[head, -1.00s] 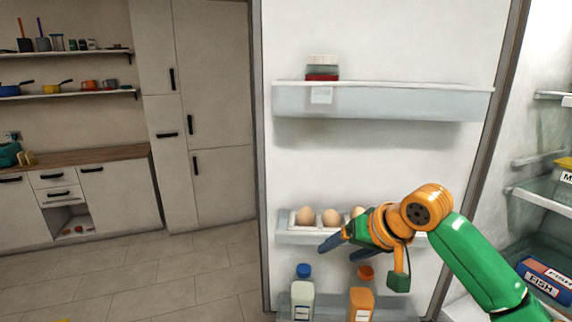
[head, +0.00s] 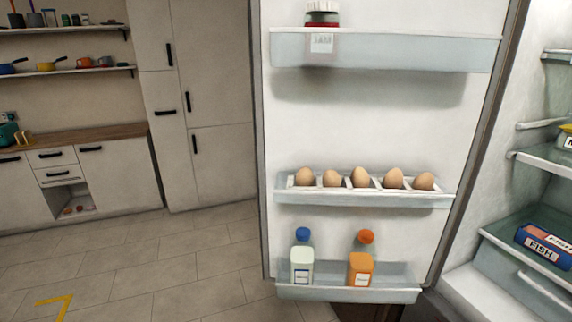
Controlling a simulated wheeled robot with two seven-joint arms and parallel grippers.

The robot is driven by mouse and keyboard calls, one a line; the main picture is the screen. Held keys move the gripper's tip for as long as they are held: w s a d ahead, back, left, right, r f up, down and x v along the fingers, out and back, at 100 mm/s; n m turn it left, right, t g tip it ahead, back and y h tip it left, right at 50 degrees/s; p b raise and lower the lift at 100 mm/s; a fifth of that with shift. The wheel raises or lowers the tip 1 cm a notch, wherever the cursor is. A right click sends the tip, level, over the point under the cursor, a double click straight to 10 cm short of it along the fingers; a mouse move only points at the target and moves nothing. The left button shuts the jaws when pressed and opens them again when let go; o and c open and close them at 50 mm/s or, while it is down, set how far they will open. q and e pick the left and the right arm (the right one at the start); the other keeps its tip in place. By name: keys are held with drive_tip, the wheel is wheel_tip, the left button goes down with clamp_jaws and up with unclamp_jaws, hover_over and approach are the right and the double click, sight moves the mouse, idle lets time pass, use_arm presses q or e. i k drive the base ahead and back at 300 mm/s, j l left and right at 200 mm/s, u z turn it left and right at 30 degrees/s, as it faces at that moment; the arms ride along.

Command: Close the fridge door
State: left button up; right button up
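The fridge door (head: 390,125) stands wide open in the middle of the head view, its inner side facing me. The open fridge interior (head: 520,205) is at the right. Neither of my grippers shows in the head view now.
A boxed fish package (head: 544,245) lies on a fridge shelf at the right. Tall cabinets (head: 205,95) and a wooden counter (head: 75,136) stand behind at the left. The tiled floor (head: 150,265) left of the door is clear, with a yellow mark (head: 55,305).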

sight(413, 87)
drive_tip(key=i+j+z, duration=0.25)
drive_tip(key=z, duration=0.2)
drive_tip(key=i+j+z, duration=0.65)
drive_tip(key=j+z, duration=0.3)
drive_tip(key=i+j+z, duration=0.15)
drive_tip(key=j+z, duration=0.8)
drive_tip(key=j, duration=0.2)
drive_tip(key=j+z, duration=0.5)
drive_tip(key=j, duration=0.15)
drive_tip(key=k+j+z, duration=0.2)
drive_tip(key=j+z, duration=0.25)
drive_tip(key=j, duration=0.1)
